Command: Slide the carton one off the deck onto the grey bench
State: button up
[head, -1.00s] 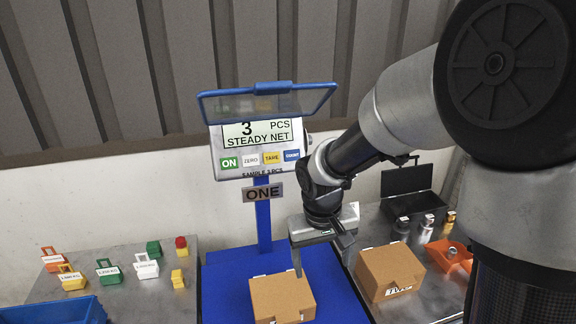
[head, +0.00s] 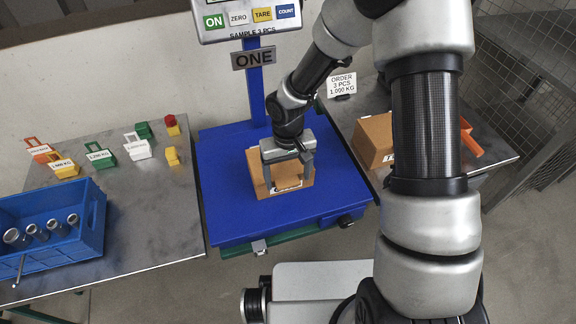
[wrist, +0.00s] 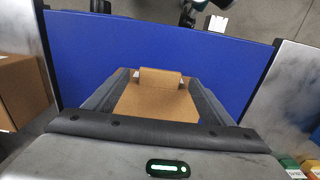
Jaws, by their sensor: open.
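The carton one (head: 289,171) is a small brown box standing on the blue deck (head: 225,205) of the scale marked ONE. My gripper (head: 287,184) is over it with its fingers apart, one reaching down on each side of the box. In the wrist view the carton (wrist: 157,105) lies between the two dark fingers (wrist: 156,78); whether they touch its sides I cannot tell. A grey bench top (head: 150,225) lies left of the deck, and another grey top (head: 350,112) lies to the right.
A blue crate (head: 75,258) with metal parts and several coloured weights, including a white one (head: 137,149), are on the left bench. Another brown carton (head: 373,140) and an orange tray (head: 468,140) are on the right one. The left bench's edge nearest the deck is clear.

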aim_at(288, 198)
notch_tip(288, 198, down, 8)
jog(key=shift+r+b, duration=0.2)
jog(key=shift+b, duration=0.7)
jog(key=c, duration=1.2)
jog(key=shift+s+a, duration=1.9)
jog(key=shift+a, duration=4.75)
jog(key=shift+s+a, duration=1.9)
jog(key=shift+a, duration=4.8)
jog(key=shift+s+a, duration=1.9)
jog(key=shift+a, duration=4.75)
jog(key=shift+c, duration=0.3)
jog(key=o, duration=1.2)
jog(key=shift+r, duration=0.15)
notch_tip(288, 198, up, 17)
jog(key=p, duration=0.3)
jog(key=shift+d+r, duration=0.1)
